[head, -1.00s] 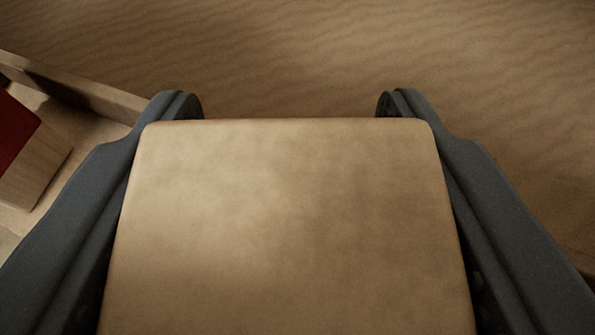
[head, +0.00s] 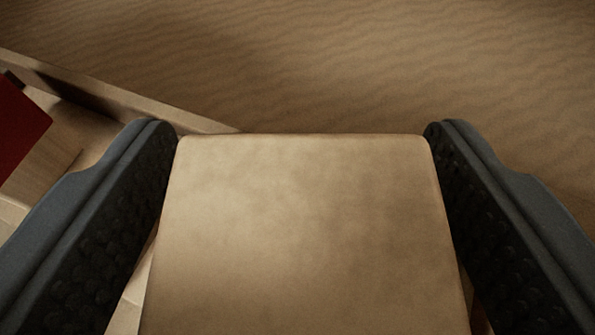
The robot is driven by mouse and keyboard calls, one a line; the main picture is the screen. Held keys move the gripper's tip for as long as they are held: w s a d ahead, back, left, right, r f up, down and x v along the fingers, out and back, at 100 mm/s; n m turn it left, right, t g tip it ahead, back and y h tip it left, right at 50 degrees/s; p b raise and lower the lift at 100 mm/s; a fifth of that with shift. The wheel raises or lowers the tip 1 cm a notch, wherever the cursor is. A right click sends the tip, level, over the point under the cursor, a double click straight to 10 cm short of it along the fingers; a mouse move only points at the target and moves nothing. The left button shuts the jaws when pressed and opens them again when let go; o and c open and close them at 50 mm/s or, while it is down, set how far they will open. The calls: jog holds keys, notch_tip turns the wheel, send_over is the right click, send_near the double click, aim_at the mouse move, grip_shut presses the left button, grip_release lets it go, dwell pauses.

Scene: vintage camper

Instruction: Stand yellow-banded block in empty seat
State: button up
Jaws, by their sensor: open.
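A plain wooden block (head: 300,230) fills the lower middle of the head view, between the two dark fingers of my gripper (head: 300,135). The gripper is open. The fingers stand at the block's two sides, with a narrow gap showing at the lower left; at the right I cannot tell whether they touch. No yellow band shows on the face I see. The block hides what is under it, and no empty seat can be made out.
At the left is a wooden tray or rack with a raised rim (head: 75,88). A red-topped wooden block (head: 18,130) sits inside it. Beyond the rim lies a bare, wavy-grained brown surface (head: 400,60).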

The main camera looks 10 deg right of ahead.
jog(key=v, duration=1.1)
jog(key=shift+s+r, duration=0.1)
jog(key=shift+r, duration=0.05)
jog(key=a+r+n+t, duration=0.1)
jog(key=a+r, duration=0.2)
jog(key=r, duration=0.8)
jog(key=a+r, duration=0.3)
jog(key=r, duration=0.8)
jog(key=s+a+r+y, duration=0.1)
jog(key=s+a+r, duration=0.2)
jog(key=r, duration=0.4)
jog(key=s+a+r+n+y, duration=0.1)
jog(key=s+a+r, duration=0.3)
jog(key=r, duration=0.3)
jog(key=s+a+r+t, duration=0.1)
jog(key=s+a+r, duration=0.3)
jog(key=r, duration=0.3)
jog(key=shift+s+a+r+y, duration=0.25)
jog(key=shift+s+r+y, duration=0.15)
jog(key=shift+s, duration=0.2)
